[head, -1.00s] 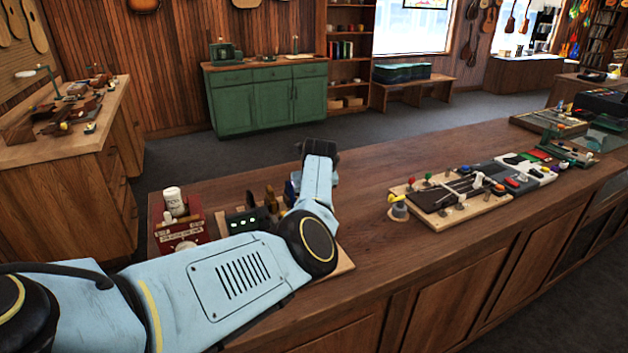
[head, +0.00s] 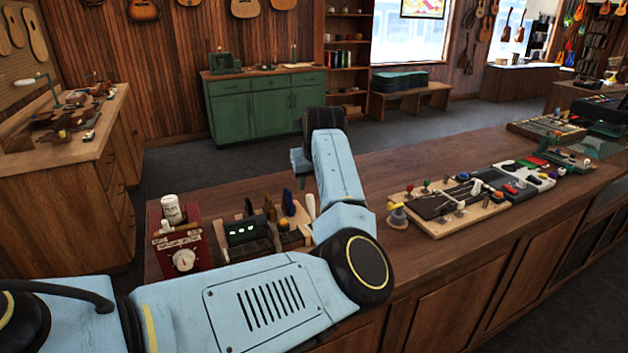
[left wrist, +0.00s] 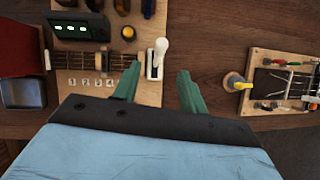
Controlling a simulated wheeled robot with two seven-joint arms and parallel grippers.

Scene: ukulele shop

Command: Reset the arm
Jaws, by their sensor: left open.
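My left arm, light blue, reaches over the workbench counter in the head view. Its left gripper (head: 302,160) is partly hidden by the wrist. In the left wrist view the gripper (left wrist: 158,74) shows two green fingers, spread apart with nothing held between them. A white lever (left wrist: 161,55) stands on a wooden board (left wrist: 105,15) just beyond and between the fingers. In the head view the lever (head: 310,206) shows beside my forearm. My right gripper is not in view.
A red box (head: 178,245) with a dial stands left of the board, which carries a dark device with green lights (head: 242,230). A second board (head: 450,225) with coloured knobs lies to the right. Bare counter (head: 395,180) lies between and behind them.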

